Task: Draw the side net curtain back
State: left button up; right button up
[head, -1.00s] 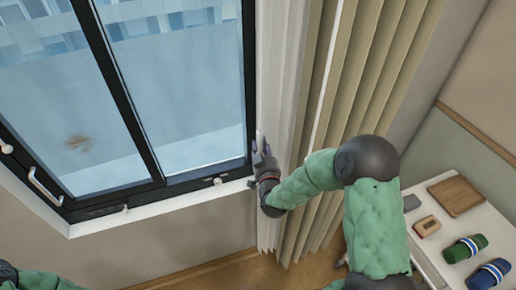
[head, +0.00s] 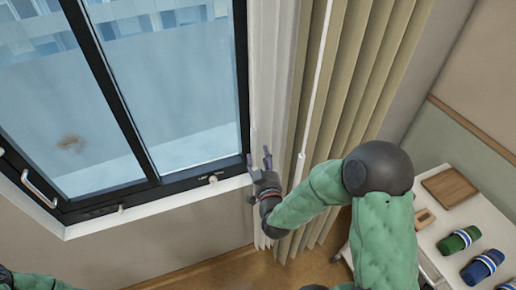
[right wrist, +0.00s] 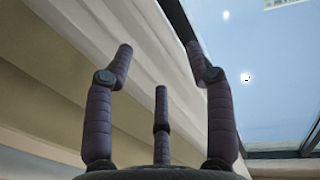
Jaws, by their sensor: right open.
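The white net curtain (head: 272,80) hangs in a narrow gathered strip along the right side of the window. My right gripper (head: 259,160) is at the lower part of this strip, beside the window's lower right corner. Its fingers are spread and point up. In the right wrist view, the gripper (right wrist: 160,65) is open with nothing visible between its fingers. Pale fabric folds fill the left of that view, behind the fingers; I cannot tell whether a finger touches them. My left gripper is outside the view; only part of my left arm shows at the lower left.
A thicker beige curtain (head: 355,85) hangs right of the net, with a thin white wand (head: 318,90) in front. The dark-framed window (head: 150,110) has a white sill and handles. At right, a white cabinet top (head: 440,240) holds a wooden board (head: 449,188) and rolled items (head: 459,239).

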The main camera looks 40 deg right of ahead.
jog(key=v, duration=0.4)
jog(key=shift+s+a, duration=0.1)
jog(key=shift+s, duration=0.2)
jog(key=a+f+n+g+y+b, duration=0.1)
jog(key=a+f+g+y+b, duration=0.2)
jog(key=f, duration=0.7)
jog(key=w+a+f+g+y+b, duration=0.1)
jog(key=a+f+g+y+b, duration=0.15)
jog(key=a+f, duration=0.45)
jog(key=a+f+n+g+y+b, duration=0.1)
jog(key=a+f+g+y+b, duration=0.15)
jog(key=f, duration=0.95)
jog(key=s+a+f+g+y+b, duration=0.1)
jog(key=s+a+f+g+b, duration=0.3)
jog(key=f, duration=0.6)
jog(key=s+a+f+g+y+b, duration=0.2)
jog(key=s+a+f, duration=0.4)
jog(key=s+f, duration=0.3)
notch_tip(320, 180, down, 2)
jog(key=shift+s+a+f+n+g+y+b, duration=0.1)
jog(key=shift+s+a+n+g+y+b, duration=0.15)
jog(key=shift+g+b, duration=0.7)
jog(key=shift+w, duration=0.1)
